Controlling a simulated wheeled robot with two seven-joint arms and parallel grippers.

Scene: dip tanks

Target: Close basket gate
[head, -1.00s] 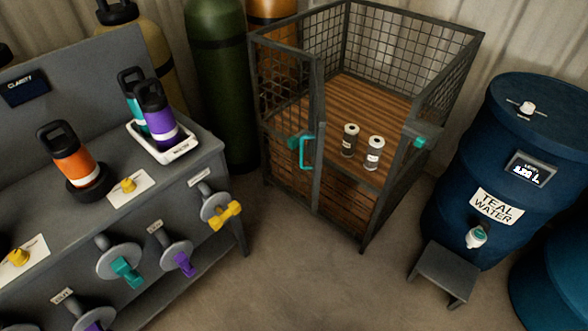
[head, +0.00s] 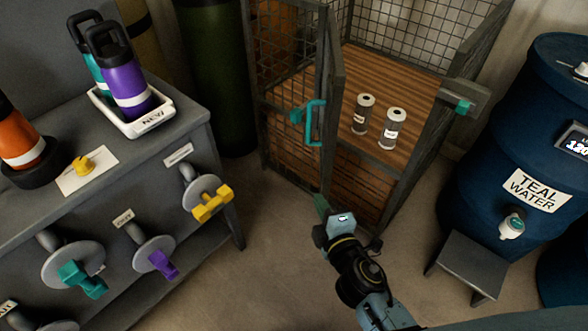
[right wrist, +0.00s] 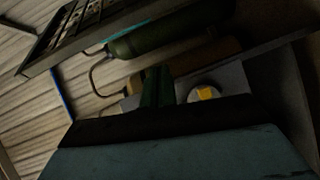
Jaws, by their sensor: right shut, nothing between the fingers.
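The basket (head: 400,190) is a dark metal mesh cage with a wooden slatted floor. In the head view its gate (head: 288,150), a mesh panel with a teal handle (head: 316,122), stands open at the left. A teal latch piece (head: 463,106) sits on the post across the opening at the right. My right gripper (head: 321,204) is shut and empty, in front of and below the handle, apart from it in the picture. Its green fingers (right wrist: 158,88) also show in the right wrist view. My left gripper is not in view.
Two white-and-grey canisters (head: 393,128) stand on the basket floor. At the left is a grey bench (head: 120,190) with valves and bottles. At the right are a blue teal-water barrel (head: 490,160) and a small stool (head: 474,265). Bare floor (head: 270,255) lies between.

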